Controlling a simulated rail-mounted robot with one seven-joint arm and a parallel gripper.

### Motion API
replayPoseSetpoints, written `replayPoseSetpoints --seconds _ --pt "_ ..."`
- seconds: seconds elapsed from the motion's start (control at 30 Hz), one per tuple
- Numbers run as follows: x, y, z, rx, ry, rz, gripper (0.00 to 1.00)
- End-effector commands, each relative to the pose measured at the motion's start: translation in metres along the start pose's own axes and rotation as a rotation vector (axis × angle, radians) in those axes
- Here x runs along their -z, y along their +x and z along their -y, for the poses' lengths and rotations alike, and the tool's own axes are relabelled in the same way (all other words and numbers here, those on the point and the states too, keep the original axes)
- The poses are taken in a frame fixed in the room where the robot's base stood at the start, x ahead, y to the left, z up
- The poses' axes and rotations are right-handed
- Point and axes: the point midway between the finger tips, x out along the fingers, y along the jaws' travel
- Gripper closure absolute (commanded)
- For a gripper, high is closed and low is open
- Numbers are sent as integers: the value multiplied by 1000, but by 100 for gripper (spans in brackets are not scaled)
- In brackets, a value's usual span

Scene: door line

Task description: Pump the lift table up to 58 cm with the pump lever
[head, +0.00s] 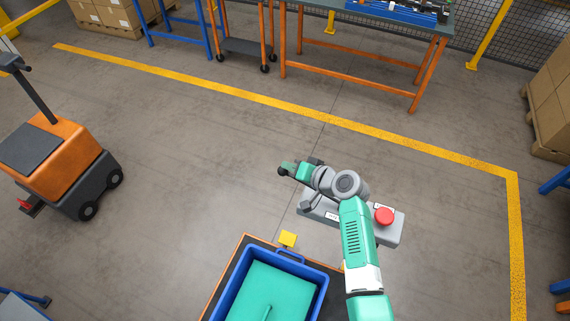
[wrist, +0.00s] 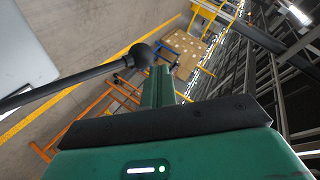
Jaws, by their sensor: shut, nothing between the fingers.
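The pump lever shows in the wrist view as a black rod with a ball knob (wrist: 139,55), running in from the left edge. In the head view a dark knob (head: 283,171) is at the tip of my gripper (head: 292,168). My gripper is shut and empty; its green fingers (wrist: 158,88) stand just right of the knob in the wrist view, and I cannot tell whether they touch. The lift table (head: 236,262) shows as a dark top with an orange edge, cut off at the bottom. I cannot read its height.
A grey box (head: 386,235) with a red button (head: 384,215) is partly under my arm. An orange cart (head: 62,150) stands left, a workbench (head: 350,75) behind. Floor between is clear.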

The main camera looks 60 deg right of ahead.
Motion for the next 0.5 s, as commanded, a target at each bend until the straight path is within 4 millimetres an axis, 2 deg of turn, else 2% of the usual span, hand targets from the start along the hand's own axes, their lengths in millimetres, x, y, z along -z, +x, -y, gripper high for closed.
replayPoseSetpoints --seconds 0.2,0.5 --pt "7 -9 8 0 0 -1 100" --pt "7 -9 7 0 0 -1 100"
